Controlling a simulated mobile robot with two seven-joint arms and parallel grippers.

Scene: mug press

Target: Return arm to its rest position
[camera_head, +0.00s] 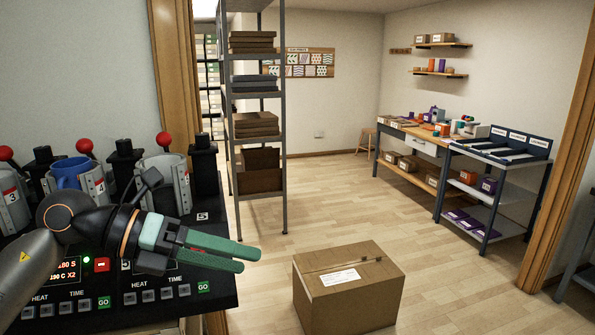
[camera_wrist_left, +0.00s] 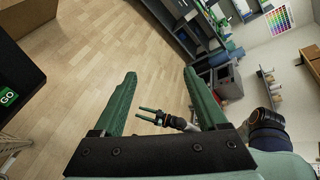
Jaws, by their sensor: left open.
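My left gripper (camera_head: 250,258) is in front of the mug press machine (camera_head: 215,235), its green fingers pointing right past the machine's right edge. The left wrist view shows its fingers (camera_wrist_left: 160,76) apart with nothing between them. My right gripper (camera_wrist_left: 147,115) shows small in the left wrist view, its two green fingers apart and empty. A blue mug (camera_head: 70,172) sits in a grey clamp of the press, away from my left gripper. My left forearm and wrist hide part of the press front.
A cardboard box (camera_head: 348,290) stands on the floor, right of my left gripper. A metal shelf rack (camera_head: 284,120) with brown boxes stands behind. A workbench (camera_head: 420,140) and a grey table (camera_head: 490,158) line the right wall.

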